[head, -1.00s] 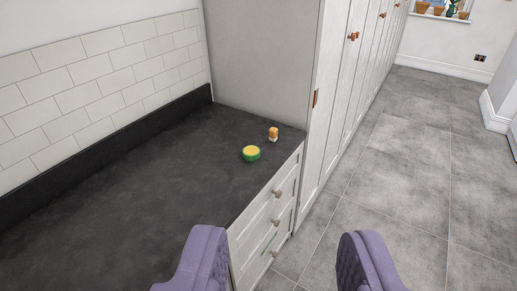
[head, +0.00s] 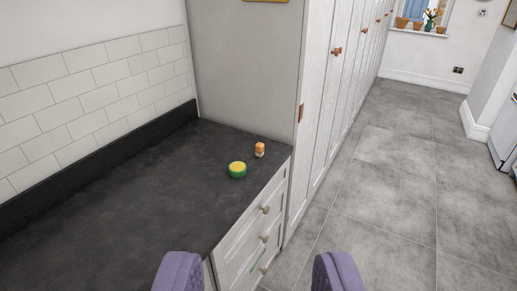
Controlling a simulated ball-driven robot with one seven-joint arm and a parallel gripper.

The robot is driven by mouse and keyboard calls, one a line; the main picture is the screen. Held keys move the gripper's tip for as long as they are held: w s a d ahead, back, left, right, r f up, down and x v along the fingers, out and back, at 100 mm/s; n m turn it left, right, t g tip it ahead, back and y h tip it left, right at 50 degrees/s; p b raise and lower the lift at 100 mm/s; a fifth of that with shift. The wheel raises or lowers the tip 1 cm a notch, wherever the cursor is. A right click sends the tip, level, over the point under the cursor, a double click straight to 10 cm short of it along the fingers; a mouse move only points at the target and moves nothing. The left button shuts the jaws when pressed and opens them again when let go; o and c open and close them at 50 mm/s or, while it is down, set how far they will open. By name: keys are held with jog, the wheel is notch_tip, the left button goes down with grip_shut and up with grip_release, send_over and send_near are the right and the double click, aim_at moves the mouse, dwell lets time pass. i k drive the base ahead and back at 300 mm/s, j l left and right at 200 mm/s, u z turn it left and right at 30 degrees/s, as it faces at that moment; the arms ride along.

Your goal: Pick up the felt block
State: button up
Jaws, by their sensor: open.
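A small upright block (head: 259,150), orange on top and pale below, stands on the dark worktop near its right front edge, close to the tall cabinet side. It is the most block-like thing here, but I cannot make out felt at this size. A low round green piece with a yellow top (head: 237,170) sits just left of it and nearer to me, apart from it. My gripper (head: 258,270) shows as two purple padded fingers at the bottom of the view. It is open and empty, well short of both things.
The dark worktop (head: 120,200) is otherwise clear, with a tiled wall behind its left side. White drawers with knobs (head: 264,209) stand below its front edge. Tall white cabinet doors (head: 318,120) run away beyond. Grey floor tiles (head: 385,210) are free on the right.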

aim_at(260, 146)
jog(key=i+l+u, duration=0.25)
jog(key=i+l, duration=0.4)
jog(key=i, duration=0.15)
jog(key=i+l+u, duration=0.25)
jog(key=i+l, duration=0.5)
jog(key=i+l+u, duration=0.35)
jog(key=i+l, duration=1)
